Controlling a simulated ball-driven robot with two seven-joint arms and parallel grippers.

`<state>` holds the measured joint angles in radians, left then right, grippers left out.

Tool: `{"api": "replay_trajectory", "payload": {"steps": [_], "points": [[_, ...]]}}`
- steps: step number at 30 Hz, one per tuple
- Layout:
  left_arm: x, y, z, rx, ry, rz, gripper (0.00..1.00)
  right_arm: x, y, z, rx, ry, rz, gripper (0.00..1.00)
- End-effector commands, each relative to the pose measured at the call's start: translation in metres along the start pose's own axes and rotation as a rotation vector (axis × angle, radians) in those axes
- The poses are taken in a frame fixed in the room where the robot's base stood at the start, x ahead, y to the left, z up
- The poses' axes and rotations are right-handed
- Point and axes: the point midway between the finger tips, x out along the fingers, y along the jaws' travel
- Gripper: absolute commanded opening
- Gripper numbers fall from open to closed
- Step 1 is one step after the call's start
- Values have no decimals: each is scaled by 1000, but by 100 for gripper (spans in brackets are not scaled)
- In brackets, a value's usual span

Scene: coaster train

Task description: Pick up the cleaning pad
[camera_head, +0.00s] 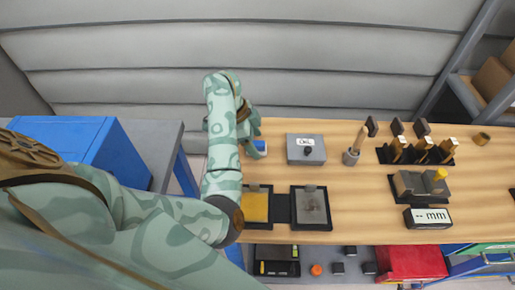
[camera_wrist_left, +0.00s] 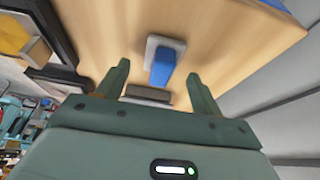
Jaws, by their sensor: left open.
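A small block with a blue top and a pale grey-white base, which looks like the cleaning pad (camera_head: 260,146), lies on the wooden bench at its left end. In the left wrist view the same pad (camera_wrist_left: 164,63) shows ahead of the fingers, its blue part pointing toward the gripper. My left gripper (camera_head: 247,131) is just beside it in the head view, partly hidden by its own wrist. In the wrist view my left gripper (camera_wrist_left: 159,76) is open and empty, one finger on each side of the blue part. My right gripper is not in view.
Black trays with a yellow sheet (camera_head: 255,206) and a grey plate (camera_head: 311,207) lie in front. A grey box (camera_head: 306,150) stands right of the pad. A tool rack (camera_head: 415,152) and a display (camera_head: 427,218) are further right. A blue bin (camera_head: 65,145) is at left.

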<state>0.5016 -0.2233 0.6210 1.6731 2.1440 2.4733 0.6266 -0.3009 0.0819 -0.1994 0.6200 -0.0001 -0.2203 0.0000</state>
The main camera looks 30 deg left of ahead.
Motion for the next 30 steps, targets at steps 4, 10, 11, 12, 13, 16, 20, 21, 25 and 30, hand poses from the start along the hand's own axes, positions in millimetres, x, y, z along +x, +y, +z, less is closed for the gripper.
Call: {"api": "replay_trajectory", "payload": {"steps": [4, 10, 11, 12, 13, 16, 20, 21, 25, 30], "points": [[17, 0, 0, -1, 1, 0, 66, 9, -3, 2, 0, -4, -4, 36], [15, 0, -1, 0, 1, -2, 66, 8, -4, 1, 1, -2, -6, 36], [15, 0, -1, 0, 1, -2, 64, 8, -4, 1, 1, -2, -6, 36], [15, 0, -1, 0, 1, -2, 52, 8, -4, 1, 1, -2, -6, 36], [15, 0, -1, 0, 1, -2, 44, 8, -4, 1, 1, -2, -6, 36], [15, 0, 0, 0, 1, -2, 18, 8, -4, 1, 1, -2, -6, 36], [15, 0, 0, 0, 1, -2, 17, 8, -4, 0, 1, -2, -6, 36], [15, 0, 0, 0, 1, -2, 17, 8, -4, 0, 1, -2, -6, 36], [13, 0, -1, 0, 1, -2, 17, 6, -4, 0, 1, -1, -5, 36], [-15, -1, -13, 2, 3, -6, 17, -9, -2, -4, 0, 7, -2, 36]]}}
